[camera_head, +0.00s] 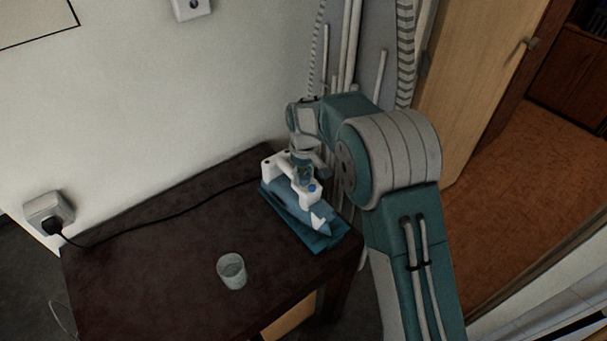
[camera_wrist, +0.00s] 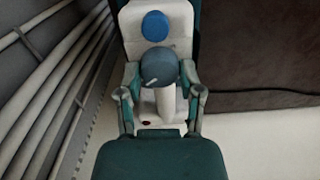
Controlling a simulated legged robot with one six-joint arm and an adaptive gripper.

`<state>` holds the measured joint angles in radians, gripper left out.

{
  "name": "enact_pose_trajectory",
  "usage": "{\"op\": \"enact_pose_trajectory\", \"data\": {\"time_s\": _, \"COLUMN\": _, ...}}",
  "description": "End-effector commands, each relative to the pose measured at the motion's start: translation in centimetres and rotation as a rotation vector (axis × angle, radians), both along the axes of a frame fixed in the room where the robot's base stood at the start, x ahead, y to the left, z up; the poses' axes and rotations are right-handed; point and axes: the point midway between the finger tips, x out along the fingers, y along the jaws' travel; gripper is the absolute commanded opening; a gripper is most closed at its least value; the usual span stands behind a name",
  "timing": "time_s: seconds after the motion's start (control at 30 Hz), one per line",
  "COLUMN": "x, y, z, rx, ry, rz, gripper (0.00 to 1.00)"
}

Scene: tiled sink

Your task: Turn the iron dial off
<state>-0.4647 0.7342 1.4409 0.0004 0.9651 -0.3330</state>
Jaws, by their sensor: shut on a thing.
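The iron (camera_head: 298,200) is white and blue-grey and lies flat on a teal cloth (camera_head: 327,238) at the table's far right corner. It also shows in the wrist view (camera_wrist: 172,20), with a round blue button (camera_wrist: 155,25) on top. The round grey-blue dial (camera_wrist: 159,67) sits just below that button in the wrist view. My gripper (camera_wrist: 160,90) is above the iron, with one finger on each side of the dial, shut on it. In the head view my gripper (camera_head: 304,172) partly covers the iron's top, and the dial is hard to make out.
A clear glass (camera_head: 231,271) stands on the dark table (camera_head: 165,255) left of the iron. A black cord (camera_head: 165,215) runs from the iron to a wall socket (camera_head: 50,212). White pipes (camera_head: 352,50) rise along the wall behind my arm.

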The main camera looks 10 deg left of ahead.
Motion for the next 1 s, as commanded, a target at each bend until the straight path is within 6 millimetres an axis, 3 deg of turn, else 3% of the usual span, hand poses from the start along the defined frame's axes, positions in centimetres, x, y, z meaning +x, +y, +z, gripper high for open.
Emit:
{"op": "enact_pose_trajectory", "data": {"time_s": 0.5, "x": -0.14, "y": -0.07, "z": -0.35, "rx": -0.002, "ry": 0.006, "rz": 0.369, "gripper": 0.01}}
{"op": "enact_pose_trajectory", "data": {"time_s": 1.0, "x": -0.13, "y": -0.11, "z": -0.37, "rx": -0.003, "ry": 0.007, "rz": 0.455, "gripper": 0.01}}
